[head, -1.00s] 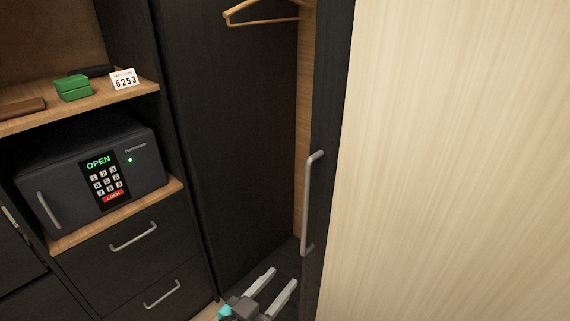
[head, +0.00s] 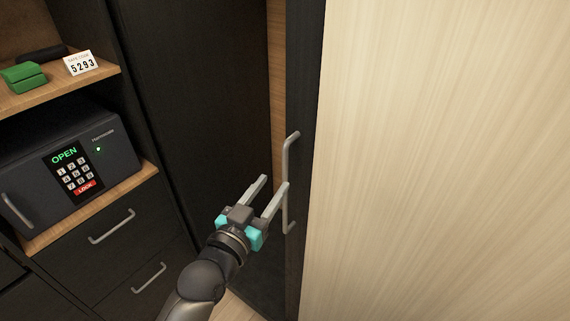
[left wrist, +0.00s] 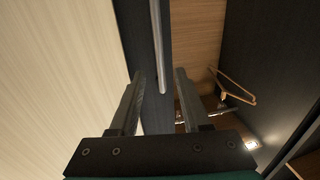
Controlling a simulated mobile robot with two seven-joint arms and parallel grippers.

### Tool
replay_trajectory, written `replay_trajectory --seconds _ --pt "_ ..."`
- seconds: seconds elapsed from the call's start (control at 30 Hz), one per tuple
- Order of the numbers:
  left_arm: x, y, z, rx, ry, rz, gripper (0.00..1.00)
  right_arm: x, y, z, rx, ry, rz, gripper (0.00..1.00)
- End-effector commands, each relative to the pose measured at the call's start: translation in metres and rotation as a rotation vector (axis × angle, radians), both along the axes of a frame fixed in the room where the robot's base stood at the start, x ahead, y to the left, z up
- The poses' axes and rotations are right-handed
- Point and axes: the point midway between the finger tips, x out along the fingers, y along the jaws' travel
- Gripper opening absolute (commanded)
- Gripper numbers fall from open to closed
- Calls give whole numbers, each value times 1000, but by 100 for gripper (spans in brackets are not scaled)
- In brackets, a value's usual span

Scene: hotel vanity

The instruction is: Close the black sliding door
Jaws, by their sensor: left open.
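The black sliding door (head: 300,100) stands at the right of the wardrobe opening, with a light wood panel beside it on the right. Its upright grey bar handle (head: 287,180) is on its left part. My left gripper (head: 271,189) is open and empty, close to the handle on its left; its right finger overlaps the handle in the head view, and I cannot tell if they touch. In the left wrist view the handle (left wrist: 160,50) runs down towards the space between the open fingers (left wrist: 157,88), with its lower end beyond the fingertips. My right gripper is not in view.
At the left are a safe (head: 70,165) reading OPEN, drawers with bar handles (head: 112,226), and a shelf with a green box (head: 22,77) and a 5293 card (head: 81,65).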

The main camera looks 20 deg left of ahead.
Motion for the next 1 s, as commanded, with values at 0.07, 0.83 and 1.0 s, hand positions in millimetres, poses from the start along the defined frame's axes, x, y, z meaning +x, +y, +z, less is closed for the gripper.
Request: replay_trajectory --seconds 0.07,0.83,1.0 --pt "13 -2 1 -1 -1 1 47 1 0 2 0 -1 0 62" --pt "73 -11 -1 -1 1 0 47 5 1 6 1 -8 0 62" --pt "72 -11 -1 -1 1 0 39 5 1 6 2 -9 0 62"
